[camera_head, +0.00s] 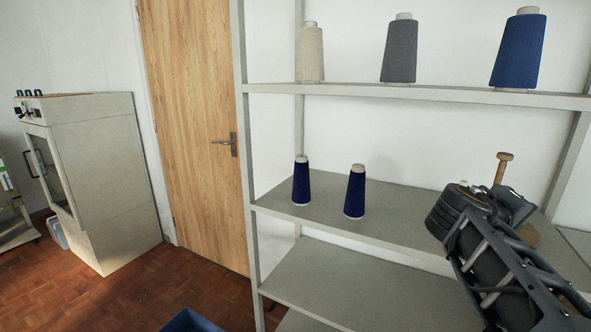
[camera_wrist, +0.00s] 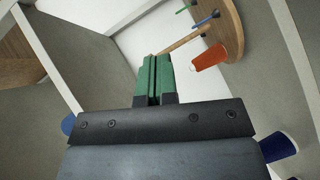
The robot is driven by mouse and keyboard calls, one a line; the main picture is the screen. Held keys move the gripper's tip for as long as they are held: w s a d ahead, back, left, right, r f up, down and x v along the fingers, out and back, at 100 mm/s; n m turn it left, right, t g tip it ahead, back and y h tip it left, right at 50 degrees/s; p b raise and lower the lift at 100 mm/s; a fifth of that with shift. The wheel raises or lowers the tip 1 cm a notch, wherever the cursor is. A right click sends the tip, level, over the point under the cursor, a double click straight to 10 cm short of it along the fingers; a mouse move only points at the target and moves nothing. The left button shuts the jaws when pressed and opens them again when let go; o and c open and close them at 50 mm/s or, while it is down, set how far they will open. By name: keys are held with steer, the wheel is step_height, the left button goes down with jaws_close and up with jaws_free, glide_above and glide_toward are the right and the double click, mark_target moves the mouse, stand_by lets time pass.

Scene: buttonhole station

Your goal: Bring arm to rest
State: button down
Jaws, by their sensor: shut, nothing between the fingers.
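My arm reaches in from the lower right in the head view, in front of the shelf rack. Its fingers cannot be made out there. In the wrist view my gripper (camera_wrist: 156,78) shows two green fingertips lying together, shut with nothing between them. They point toward a round wooden stand (camera_wrist: 222,22) with thin pegs, and an orange spool (camera_wrist: 205,58) shows just right of the fingertips. I cannot tell the exact gap between the fingertips and the stand.
The middle shelf (camera_head: 395,212) holds two dark blue cones (camera_head: 301,182) (camera_head: 355,192). A wooden post (camera_head: 503,166) stands behind my arm. The upper shelf (camera_head: 440,95) carries cream, grey and blue cones. A door (camera_head: 195,120) and a cabinet (camera_head: 100,180) stand left, with open floor before them.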

steer(key=s+a+f+g+y+p, duration=0.1)
steer(key=a+f+y+p, duration=0.1)
steer(key=a+f+y, duration=0.3)
steer(key=a+f+y+p, duration=0.1)
steer(key=a+f+y, duration=0.15)
steer(key=f, duration=0.45)
steer(key=s+a+y+p, duration=0.3)
steer(key=a+p, duration=0.2)
steer(key=a, duration=0.2)
steer(key=s+a+m+g+y+p, duration=0.1)
steer(key=s+a+y+p, duration=0.2)
steer(key=a+p, duration=0.2)
steer(key=a, duration=0.2)
steer(key=shift+a+r, duration=0.15)
steer(key=shift+a, duration=0.15)
steer(key=shift+s, duration=0.1)
